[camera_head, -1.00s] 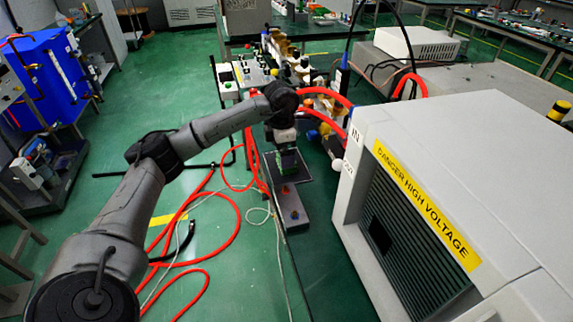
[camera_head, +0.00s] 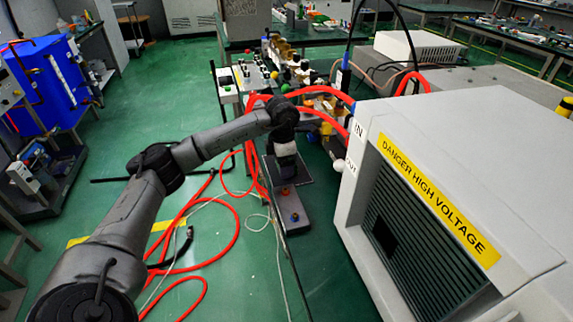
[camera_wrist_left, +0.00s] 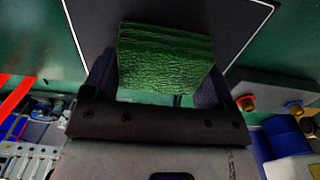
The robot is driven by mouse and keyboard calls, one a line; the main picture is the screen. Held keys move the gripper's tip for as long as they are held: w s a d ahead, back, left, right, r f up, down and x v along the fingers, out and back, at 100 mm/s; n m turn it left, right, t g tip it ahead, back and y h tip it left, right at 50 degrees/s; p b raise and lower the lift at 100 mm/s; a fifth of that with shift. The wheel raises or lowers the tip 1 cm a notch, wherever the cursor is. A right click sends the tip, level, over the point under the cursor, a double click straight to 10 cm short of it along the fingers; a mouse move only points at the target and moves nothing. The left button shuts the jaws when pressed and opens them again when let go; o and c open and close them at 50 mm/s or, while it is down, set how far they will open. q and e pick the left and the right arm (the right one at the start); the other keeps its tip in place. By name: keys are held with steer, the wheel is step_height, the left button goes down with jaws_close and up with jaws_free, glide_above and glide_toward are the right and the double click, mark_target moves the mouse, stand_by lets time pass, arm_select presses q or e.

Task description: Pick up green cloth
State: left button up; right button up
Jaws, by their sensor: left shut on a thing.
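The green cloth (camera_wrist_left: 165,57) is a folded block with a wrinkled face, seen in the left wrist view. It sits between the two dark fingers of my left gripper (camera_wrist_left: 158,75), which is shut on it. In the head view my left gripper (camera_head: 286,168) points down over a dark square plate (camera_head: 301,169), and the cloth is hidden behind it there. The plate also shows behind the cloth in the left wrist view (camera_wrist_left: 95,20). I cannot tell whether the cloth touches the plate. My right gripper is not in view.
A large grey cabinet (camera_head: 480,140) with a yellow high-voltage label stands close on the right. Red hoses (camera_head: 235,215) and thin cables lie on the green floor. A bench with knobs and fittings (camera_head: 290,70) is behind. A blue unit (camera_head: 45,80) stands at left.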

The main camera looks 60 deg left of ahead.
arm_select(q)
steer(key=shift+c, duration=0.6)
steer(key=shift+r, duration=0.35)
step_height(320, 180, up, 8)
steer(key=p, duration=0.4)
steer(key=shift+p, duration=0.3)
steer(key=shift+r+p, duration=0.3)
steer(key=shift+r, duration=0.4)
